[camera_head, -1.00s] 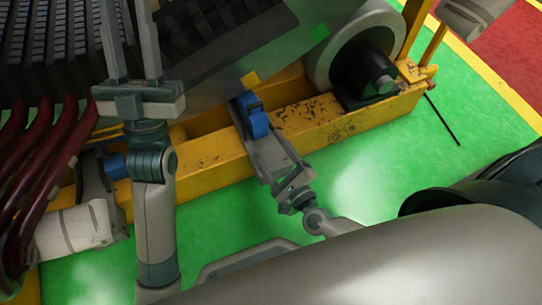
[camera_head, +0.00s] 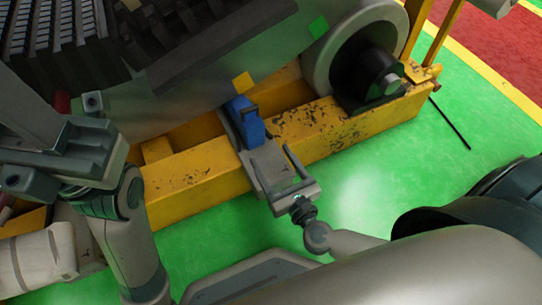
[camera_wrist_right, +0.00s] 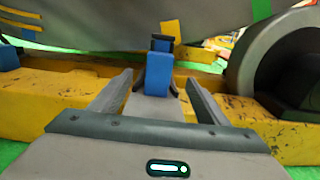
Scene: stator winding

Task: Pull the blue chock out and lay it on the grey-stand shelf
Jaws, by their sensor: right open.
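The blue chock (camera_head: 245,120) stands upright against the large grey drum, at the yellow frame. In the right wrist view the blue chock (camera_wrist_right: 159,72) shows straight ahead, centred between the finger lines. The grey-stand shelf (camera_wrist_right: 155,108) is a flat grey plate in front of the chock. My right gripper (camera_head: 268,164) is open and empty, its fingers to either side of the shelf and short of the chock. My left gripper (camera_head: 62,125) is at the left, with its fingers apart and nothing seen between them.
The yellow frame (camera_head: 200,170) runs along the drum's foot. A dark roller (camera_head: 368,75) with a grey wheel stands right of the chock. A second blue piece (camera_wrist_right: 8,58) shows at the wrist view's left edge. Green floor (camera_head: 365,180) lies open in front.

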